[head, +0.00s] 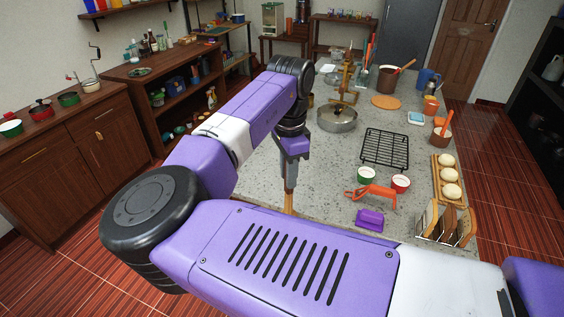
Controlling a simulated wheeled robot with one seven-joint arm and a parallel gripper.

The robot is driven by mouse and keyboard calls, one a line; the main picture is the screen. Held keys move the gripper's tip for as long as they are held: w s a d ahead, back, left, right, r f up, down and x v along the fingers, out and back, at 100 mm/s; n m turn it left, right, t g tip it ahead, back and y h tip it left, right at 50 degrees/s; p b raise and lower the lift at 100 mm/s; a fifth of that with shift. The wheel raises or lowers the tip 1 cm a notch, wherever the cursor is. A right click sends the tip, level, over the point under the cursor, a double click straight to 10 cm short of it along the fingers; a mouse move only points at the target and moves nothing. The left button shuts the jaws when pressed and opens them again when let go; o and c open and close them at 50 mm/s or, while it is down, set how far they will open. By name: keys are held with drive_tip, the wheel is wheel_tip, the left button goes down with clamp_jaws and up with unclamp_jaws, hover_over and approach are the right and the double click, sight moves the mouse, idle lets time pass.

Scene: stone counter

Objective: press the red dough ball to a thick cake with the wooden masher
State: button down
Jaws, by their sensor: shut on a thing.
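My gripper (290,184) points down over the stone counter (325,169), near the middle of the head view. It is shut on the wooden masher (288,203), whose light brown upper part shows below the fingers. The masher looks about upright. Its lower end is hidden behind my purple arm. I do not see the red dough ball; my arm covers the near part of the counter where the masher goes down. I cannot tell whether the masher touches anything.
Right of my gripper are an orange tool (373,194), a purple block (369,219), a green cup (366,175), a red cup (400,182) and a black wire rack (385,147). A steel pan (337,119) stands farther back. A rack with slices (446,224) is near the right edge.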

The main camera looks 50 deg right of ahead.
sight(288, 200)
drive_tip(key=shift+f+b, duration=2.25)
drive_tip(key=shift+f, duration=0.95)
drive_tip(key=shift+f+p, duration=0.75)
drive_tip(key=shift+f, duration=0.2)
idle(0.8)
drive_tip(key=shift+s+f+p, duration=0.1)
drive_tip(key=shift+f+p, duration=0.35)
drive_tip(key=shift+p, duration=0.5)
idle(1.9)
